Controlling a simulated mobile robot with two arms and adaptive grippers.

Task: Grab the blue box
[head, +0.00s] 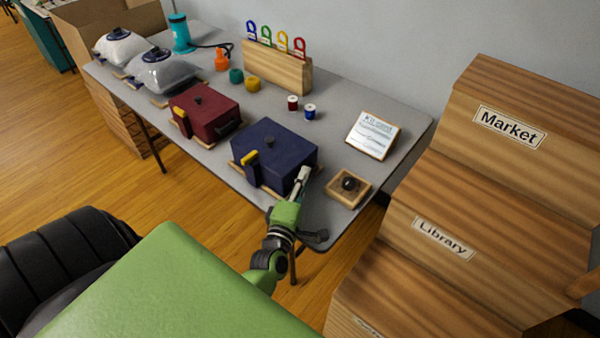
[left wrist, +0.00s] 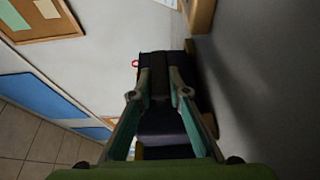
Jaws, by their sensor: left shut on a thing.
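The blue box (head: 270,148) is a dark navy box with a yellow tab on its left front, near the right end of the grey table (head: 228,178). It sits on a thin wooden base. My left gripper (head: 302,178) reaches up from below to the box's right side and is shut on it there, apparently at a dark handle. In the left wrist view the fingers (left wrist: 159,84) close on a dark part, with the box's dark side (left wrist: 165,128) behind and between them. The exact contact is partly hidden by the fingers. My right gripper is not in view.
A small wooden tray (head: 334,196) with a dark knob stands just right of my gripper. A red box (head: 205,112) sits left of the blue one. A sign card (head: 372,135) and thread spools (head: 310,111) stand behind. Wooden Market and Library bins (head: 470,215) stand to the right.

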